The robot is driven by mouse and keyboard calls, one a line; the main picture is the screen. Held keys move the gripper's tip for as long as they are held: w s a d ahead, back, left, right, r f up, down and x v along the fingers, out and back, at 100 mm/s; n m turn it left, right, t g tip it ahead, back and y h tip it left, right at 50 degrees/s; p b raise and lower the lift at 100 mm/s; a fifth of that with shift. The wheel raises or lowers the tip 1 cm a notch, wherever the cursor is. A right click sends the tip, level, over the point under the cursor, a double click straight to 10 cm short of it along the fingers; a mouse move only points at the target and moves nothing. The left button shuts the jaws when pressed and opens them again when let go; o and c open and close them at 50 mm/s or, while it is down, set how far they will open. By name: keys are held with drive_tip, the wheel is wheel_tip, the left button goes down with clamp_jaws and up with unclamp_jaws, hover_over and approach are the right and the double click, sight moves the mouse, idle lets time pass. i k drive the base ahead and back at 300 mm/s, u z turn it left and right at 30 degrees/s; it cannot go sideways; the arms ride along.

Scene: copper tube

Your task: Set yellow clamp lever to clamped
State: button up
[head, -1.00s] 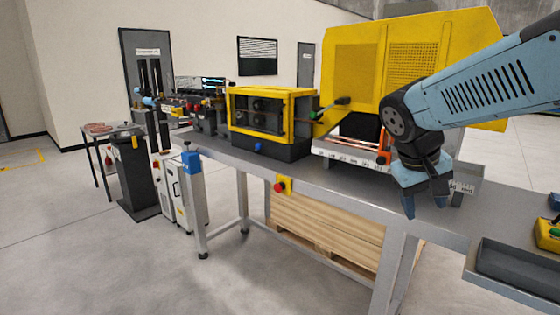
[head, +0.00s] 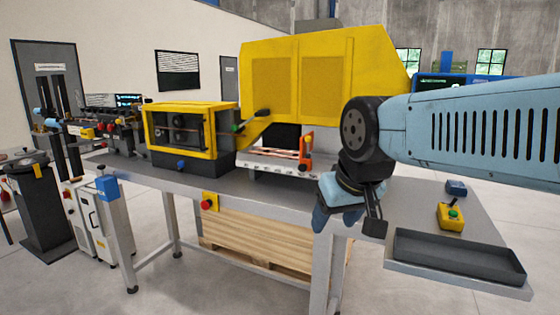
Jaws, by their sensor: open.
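A lever with a black grip (head: 262,113) and a green knob (head: 238,127) sticks out between the yellow-framed machine (head: 183,108) and the large yellow guard (head: 300,75). I cannot tell surely whether it is the yellow clamp lever, nor how it is set. An orange upright part (head: 306,150) stands on the bench in front of the guard. My gripper (head: 347,225) is open and empty, pointing down at the front of the bench. It is to the right of the lever, well apart from it.
The grey bench (head: 225,187) runs across the view. A red button on a yellow box (head: 210,201) hangs at its front edge. A yellow control box (head: 451,216), a small blue block (head: 456,187) and a dark tray (head: 455,255) are at right.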

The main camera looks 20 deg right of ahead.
sight(308, 139)
drive_tip(key=k, duration=0.65)
drive_tip(key=z, duration=0.55)
drive_tip(key=i, duration=1.45)
drive_tip(key=u, duration=0.4)
